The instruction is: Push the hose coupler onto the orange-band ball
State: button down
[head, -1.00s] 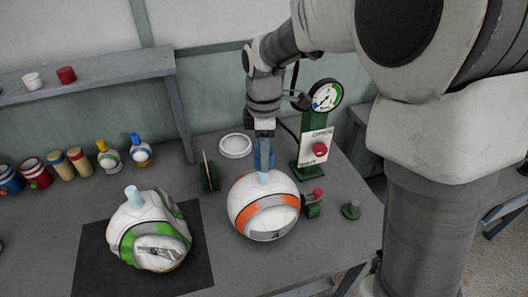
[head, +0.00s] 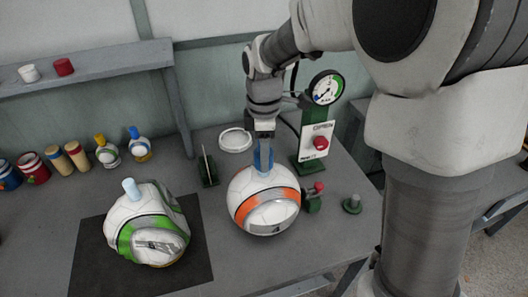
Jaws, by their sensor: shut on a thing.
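The orange-band ball (head: 264,205) sits on the grey workbench, right of the dark mat. My gripper (head: 264,141) points down above it and is shut on the blue hose coupler (head: 263,156). The coupler stands upright at the top of the ball, and its lower end appears to meet the ball there. The light-blue stem seen on top of the ball earlier is no longer visible. Whether the coupler is fully seated cannot be told.
A green-band ball (head: 147,228) with a light-blue stem lies on the dark mat (head: 88,262). A pressure gauge (head: 327,88) stands on a green post with a red button (head: 320,143). A white ring (head: 235,140) and a green stand (head: 208,168) are behind the ball.

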jog(key=shift+f+b, duration=0.3)
jog(key=shift+f, duration=0.3)
jog(key=shift+c, duration=0.8)
grip_release()
jog(key=shift+r, duration=0.1)
notch_tip(320, 180, up, 17)
jog(key=p, duration=0.2)
jog(key=shift+r, duration=0.2)
jog(key=s+d+f+m+t, duration=0.2)
jog(key=s+d+m, duration=0.4)
jog(key=s+m, duration=0.3)
jog(key=s+d+f+m+t, duration=0.2)
jog(key=s+d+m, duration=0.4)
jog(key=s+m, duration=0.3)
jog(key=shift+s+d+t, duration=0.2)
jog(key=shift+s+t, duration=0.15)
jog(key=shift+t, duration=0.45)
